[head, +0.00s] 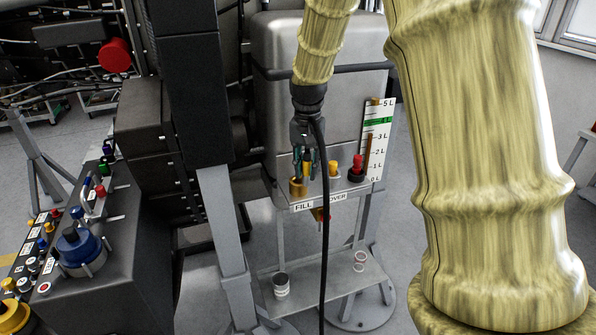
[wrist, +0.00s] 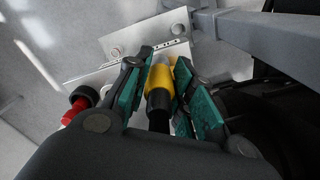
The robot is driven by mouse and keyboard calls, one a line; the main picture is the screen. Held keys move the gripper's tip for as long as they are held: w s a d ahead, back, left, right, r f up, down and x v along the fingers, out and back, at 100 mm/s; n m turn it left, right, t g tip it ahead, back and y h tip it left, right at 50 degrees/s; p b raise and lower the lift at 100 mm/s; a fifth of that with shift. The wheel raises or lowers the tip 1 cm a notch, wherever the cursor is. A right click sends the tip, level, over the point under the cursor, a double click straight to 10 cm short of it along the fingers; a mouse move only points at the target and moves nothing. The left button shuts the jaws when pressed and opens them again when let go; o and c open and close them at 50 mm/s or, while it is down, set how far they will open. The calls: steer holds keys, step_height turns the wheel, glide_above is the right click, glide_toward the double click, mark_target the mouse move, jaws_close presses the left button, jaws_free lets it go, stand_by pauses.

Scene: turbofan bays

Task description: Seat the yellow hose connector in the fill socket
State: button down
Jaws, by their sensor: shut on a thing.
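My gripper (head: 306,160) is over the left end of the tank's front shelf in the head view. Its teal-padded fingers are shut on the yellow hose connector (wrist: 160,76), which has a black hose (wrist: 158,105) on its near end in the wrist view; the gripper shows there too (wrist: 160,72). In the head view only a sliver of the connector shows between the fingers. The brass fill socket (head: 298,188) stands just below the fingertips, behind the FILL label (head: 303,207). The fingers hide the connector's tip, so I cannot tell whether it touches or enters the socket.
A grey post (head: 224,240) is close on the left.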

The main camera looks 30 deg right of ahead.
steer(key=shift+w+d+f, duration=0.1)
steer(key=shift+w+f, duration=0.75)
steer(key=shift+w, duration=0.3)
steer(key=shift+w+f, duration=0.8)
steer(key=shift+w, duration=0.3)
steer(key=shift+w+f, duration=0.1)
steer(key=shift+f, duration=0.3)
steer(key=c, duration=1.2)
jaws_free()
steer(key=shift+f, duration=0.1)
steer(key=shift+c, duration=0.2)
step_height(320, 180, up, 12)
steer(key=b, duration=0.5)
steer(key=shift+r+b, duration=0.2)
steer(key=shift+b, duration=0.15)
